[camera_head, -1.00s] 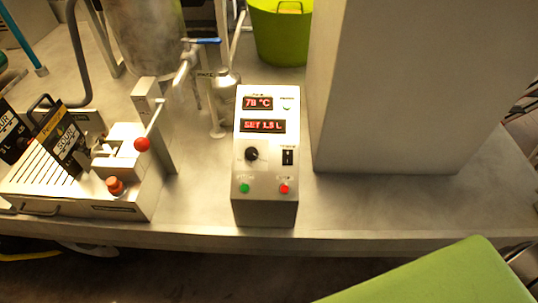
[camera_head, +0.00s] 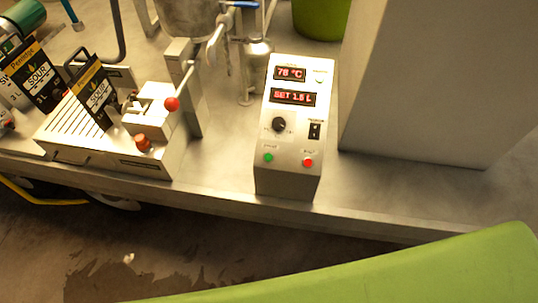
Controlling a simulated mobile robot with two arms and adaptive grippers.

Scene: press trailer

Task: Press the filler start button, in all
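The filler control box (camera_head: 292,125) stands upright on the metal counter, right of centre in the head view. Its upper display reads 78 °C and its lower one SET 1.5 L. A green button (camera_head: 268,157) sits at the lower left of its sloped face, and a red button (camera_head: 308,162) at the lower right. A black knob (camera_head: 278,124) and a black rocker switch (camera_head: 314,131) are above them. The small labels are too blurred to read. Neither of my grippers is in view.
Left of the box is a filler unit (camera_head: 150,110) with a red-knobbed lever (camera_head: 172,104) and black juice pouches (camera_head: 95,92). A large pale block (camera_head: 430,90) stands to the right. A green surface (camera_head: 400,270) fills the lower right. The counter's front edge (camera_head: 230,200) is clear.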

